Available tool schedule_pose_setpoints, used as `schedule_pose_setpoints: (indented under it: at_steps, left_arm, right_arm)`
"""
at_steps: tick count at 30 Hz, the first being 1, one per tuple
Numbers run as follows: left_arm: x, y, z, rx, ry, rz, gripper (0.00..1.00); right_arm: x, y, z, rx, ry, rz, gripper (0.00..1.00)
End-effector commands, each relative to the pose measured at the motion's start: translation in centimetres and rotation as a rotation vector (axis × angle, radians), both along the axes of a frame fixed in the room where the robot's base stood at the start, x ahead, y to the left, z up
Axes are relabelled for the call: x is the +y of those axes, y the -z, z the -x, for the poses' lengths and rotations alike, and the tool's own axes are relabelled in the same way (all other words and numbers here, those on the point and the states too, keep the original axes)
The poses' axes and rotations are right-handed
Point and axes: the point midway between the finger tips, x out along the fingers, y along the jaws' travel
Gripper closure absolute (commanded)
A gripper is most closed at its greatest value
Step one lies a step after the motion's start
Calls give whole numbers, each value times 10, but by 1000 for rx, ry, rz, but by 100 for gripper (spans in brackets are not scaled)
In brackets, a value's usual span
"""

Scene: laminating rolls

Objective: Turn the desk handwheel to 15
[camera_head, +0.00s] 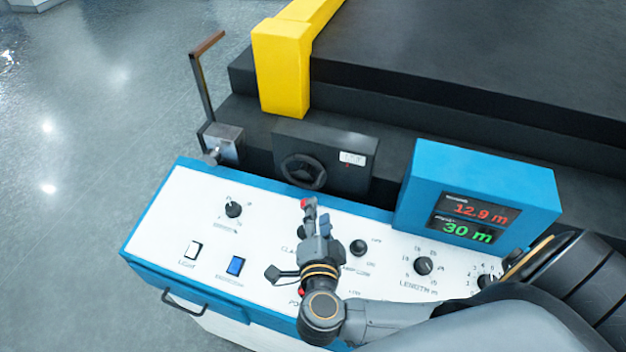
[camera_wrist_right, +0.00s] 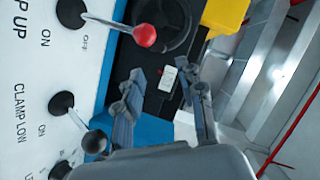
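The black handwheel (camera_head: 303,171) is on the front of a dark box behind the white desk panel. A small white counter (camera_head: 352,158) is to its right, its digits too small to read. In the right wrist view the handwheel (camera_wrist_right: 165,25) is partly hidden by a red-knobbed lever, and the counter (camera_wrist_right: 168,78) shows between the fingers. My right gripper (camera_head: 318,218) is over the panel, in front of the handwheel and apart from it. Its fingers (camera_wrist_right: 163,82) are open and empty. My left gripper is not in view.
A red-knobbed lever (camera_wrist_right: 145,36) and a black-knobbed lever (camera_wrist_right: 95,142) stand close to the right gripper. The blue display box (camera_head: 480,185) reads 12.9 m and 30 m. A crank (camera_head: 205,85) rises at the left; a yellow post (camera_head: 282,70) stands behind.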

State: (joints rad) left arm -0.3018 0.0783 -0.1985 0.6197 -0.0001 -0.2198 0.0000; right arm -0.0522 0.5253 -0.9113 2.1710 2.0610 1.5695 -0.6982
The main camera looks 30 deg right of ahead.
Motion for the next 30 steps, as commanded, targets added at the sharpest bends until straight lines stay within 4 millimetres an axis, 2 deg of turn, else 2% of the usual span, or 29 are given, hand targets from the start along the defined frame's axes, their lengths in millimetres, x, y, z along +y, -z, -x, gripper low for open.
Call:
schedule_pose_setpoints:
  at_steps: [3,9,15,20,28,30]
  left_arm:
    - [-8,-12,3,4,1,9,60]
    - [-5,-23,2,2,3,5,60]
    - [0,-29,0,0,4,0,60]
    - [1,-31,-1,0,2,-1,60]
    - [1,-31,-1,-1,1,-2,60]
    - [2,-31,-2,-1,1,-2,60]
  right_arm:
    - [-14,1,-24,-3,2,6,62]
    - [-33,10,-60,-4,-1,5,62]
    - [-46,18,-82,-2,-2,1,62]
    - [-50,21,-90,-2,-1,-1,62]
    - [-50,22,-90,-2,-1,-1,62]
    - [-50,22,-90,-2,-1,-1,76]
